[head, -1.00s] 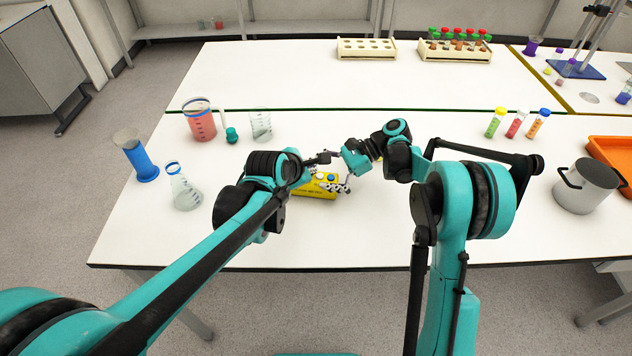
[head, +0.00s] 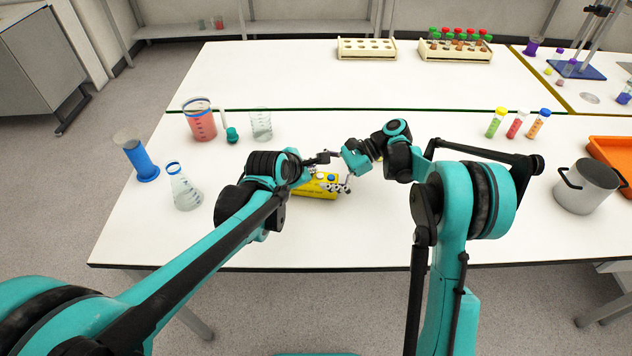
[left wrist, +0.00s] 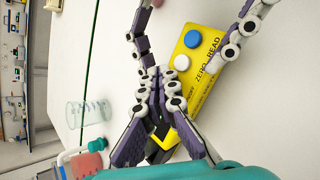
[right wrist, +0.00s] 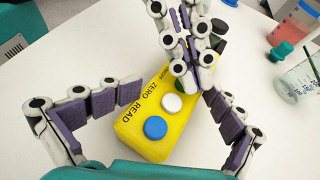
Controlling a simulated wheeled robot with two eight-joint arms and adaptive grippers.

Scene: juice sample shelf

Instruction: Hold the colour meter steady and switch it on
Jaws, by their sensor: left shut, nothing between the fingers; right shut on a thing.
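The yellow colour meter (head: 317,192) lies on the white bench, partly hidden by my arms in the head view. The right wrist view shows its blue READ button (right wrist: 155,127) and white ZERO button (right wrist: 172,103). A green button (right wrist: 180,86) is partly covered by my left fingertips. My right gripper (right wrist: 172,94) is shut on the meter body, one finger on each side. My left gripper (left wrist: 163,86) is shut and empty, its tips over the green-button end of the meter (left wrist: 200,70). I cannot tell whether they press the button.
A red-filled jug (head: 201,125), teal cap (head: 232,135), beaker (head: 261,125), flask (head: 184,190) and blue cylinder (head: 140,160) stand left. Several coloured tubes (head: 516,124) and a pot (head: 586,188) stand right. The bench front is clear.

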